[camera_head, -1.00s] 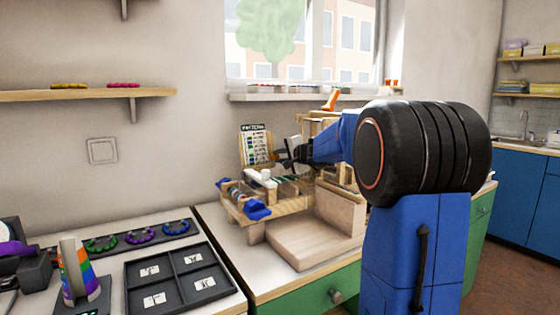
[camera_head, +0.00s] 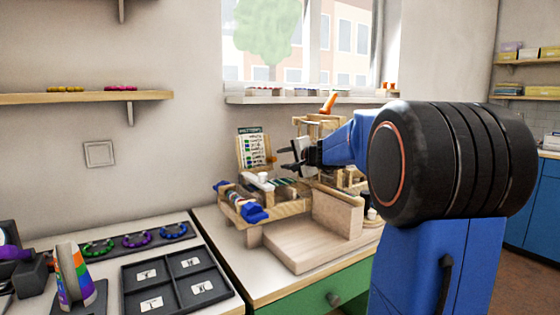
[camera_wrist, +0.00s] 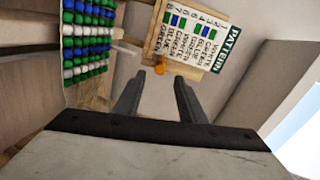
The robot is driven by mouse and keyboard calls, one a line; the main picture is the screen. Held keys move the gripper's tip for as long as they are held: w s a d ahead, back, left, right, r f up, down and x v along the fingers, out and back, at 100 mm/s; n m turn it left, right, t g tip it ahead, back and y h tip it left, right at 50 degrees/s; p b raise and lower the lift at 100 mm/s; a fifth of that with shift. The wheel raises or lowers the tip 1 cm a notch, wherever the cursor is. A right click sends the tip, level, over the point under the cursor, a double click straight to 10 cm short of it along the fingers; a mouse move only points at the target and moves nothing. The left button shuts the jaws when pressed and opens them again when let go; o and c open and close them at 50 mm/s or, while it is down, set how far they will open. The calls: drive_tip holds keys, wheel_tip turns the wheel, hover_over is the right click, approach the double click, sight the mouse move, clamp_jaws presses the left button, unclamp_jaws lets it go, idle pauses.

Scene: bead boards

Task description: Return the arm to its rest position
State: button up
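My gripper (camera_head: 287,158) is at the end of my blue and black arm, above the wooden bead stand (camera_head: 262,212) and beside the pattern card (camera_head: 251,148). In the wrist view, the two dark fingers (camera_wrist: 158,95) are apart with nothing between them. The pattern card (camera_wrist: 199,42) shows beyond the fingertips there, with a small orange thing near its lower corner. A board of blue, green and white beads (camera_wrist: 85,40) shows at the upper left of the wrist view.
A wooden tray (camera_head: 310,245) stands on the counter in front of the stand. A dark four-compartment tray (camera_head: 178,283) and a rack of bead rings (camera_head: 138,239) lie at the left. A wall shelf (camera_head: 80,97) is above.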

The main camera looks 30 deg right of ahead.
drive_tip(key=shift+v, duration=0.9)
